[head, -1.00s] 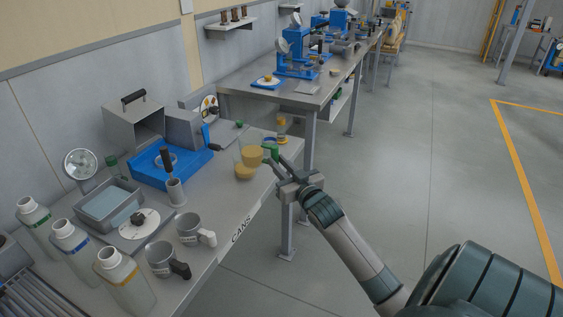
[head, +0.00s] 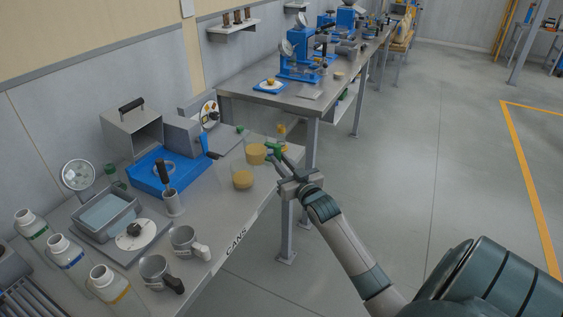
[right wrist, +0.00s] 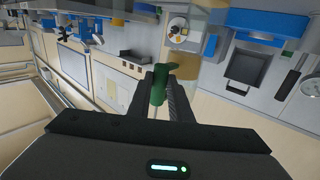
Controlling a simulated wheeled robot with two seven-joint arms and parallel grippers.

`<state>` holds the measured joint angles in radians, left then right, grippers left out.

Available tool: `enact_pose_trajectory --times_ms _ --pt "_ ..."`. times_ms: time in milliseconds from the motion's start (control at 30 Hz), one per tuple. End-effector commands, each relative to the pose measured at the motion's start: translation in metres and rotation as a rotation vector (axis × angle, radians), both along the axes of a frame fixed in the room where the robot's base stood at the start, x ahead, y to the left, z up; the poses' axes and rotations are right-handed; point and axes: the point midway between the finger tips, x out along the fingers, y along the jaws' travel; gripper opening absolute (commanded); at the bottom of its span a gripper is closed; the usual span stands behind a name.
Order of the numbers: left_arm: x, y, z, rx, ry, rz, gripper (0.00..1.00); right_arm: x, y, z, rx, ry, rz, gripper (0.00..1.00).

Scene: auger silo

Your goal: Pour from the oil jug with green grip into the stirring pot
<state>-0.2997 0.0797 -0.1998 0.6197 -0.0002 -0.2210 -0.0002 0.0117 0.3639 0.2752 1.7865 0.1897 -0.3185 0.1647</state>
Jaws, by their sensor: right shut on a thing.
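My right gripper (head: 281,159) is shut on the green grip (head: 272,147) of the oil jug, at the right edge of the near bench. The grip also shows between the fingers in the right wrist view (right wrist: 160,88). The jug (head: 256,153) looks clear with amber oil inside, and appears roughly upright. Whether it touches the bench is hard to tell. My left gripper is not in view.
A second amber-filled vessel (head: 243,180) stands just in front of the held jug. Two grey mugs (head: 183,240), several white bottles (head: 108,285), a grey basin (head: 107,215) and a small cup (head: 174,203) crowd the bench. Open floor lies right.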

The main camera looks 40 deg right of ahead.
Motion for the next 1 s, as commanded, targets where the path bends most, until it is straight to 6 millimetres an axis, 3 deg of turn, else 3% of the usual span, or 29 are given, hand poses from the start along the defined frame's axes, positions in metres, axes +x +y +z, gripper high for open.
enact_pose_trajectory --times_ms 600,1000 --pt "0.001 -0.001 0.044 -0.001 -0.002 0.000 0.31 -0.007 -0.003 0.012 -0.064 0.151 0.000 0.00" --pt "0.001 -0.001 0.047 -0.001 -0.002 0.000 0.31 -0.008 -0.003 0.009 -0.077 0.178 0.000 0.00"
